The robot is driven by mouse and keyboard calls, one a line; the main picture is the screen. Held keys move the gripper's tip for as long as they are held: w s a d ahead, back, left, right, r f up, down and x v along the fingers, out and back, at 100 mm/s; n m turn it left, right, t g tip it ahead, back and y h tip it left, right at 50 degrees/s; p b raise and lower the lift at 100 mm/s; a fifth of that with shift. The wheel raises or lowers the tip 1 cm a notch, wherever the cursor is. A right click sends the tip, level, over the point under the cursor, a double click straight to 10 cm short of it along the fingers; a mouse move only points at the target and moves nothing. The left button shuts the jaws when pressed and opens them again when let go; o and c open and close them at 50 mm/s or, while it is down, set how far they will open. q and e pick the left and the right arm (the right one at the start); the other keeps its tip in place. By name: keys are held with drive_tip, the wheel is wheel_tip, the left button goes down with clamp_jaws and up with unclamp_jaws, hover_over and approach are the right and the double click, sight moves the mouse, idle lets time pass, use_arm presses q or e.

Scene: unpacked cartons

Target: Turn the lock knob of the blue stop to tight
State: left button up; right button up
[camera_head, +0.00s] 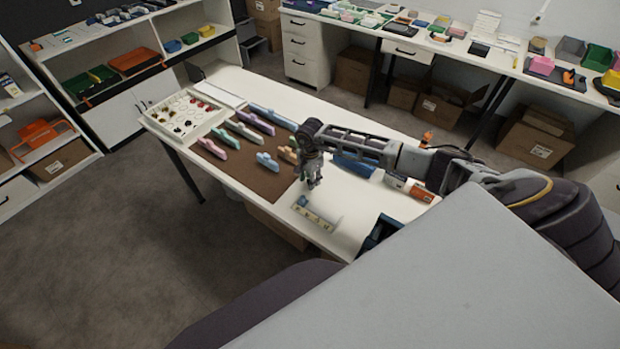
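My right gripper (314,182) points down over the right end of the brown mat on the white table. Its fingers are small and dark, so their opening cannot be told. Just in front of it lies a cream strip (318,217) with a small pale-blue part (303,201) at its left end; this may be the blue stop, but I cannot tell. A larger blue piece (354,166) lies behind my gripper, partly hidden by my arm. No lock knob or its setting can be made out. My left gripper is not in view.
The brown mat (240,170) carries several coloured pieces, pink, green and blue among them. A white tray of small parts (188,115) stands at the table's far left. Small boxes (422,193) and a dark blue bin (381,232) are at right. The mat's front is bare.

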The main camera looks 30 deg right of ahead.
clamp_jaws()
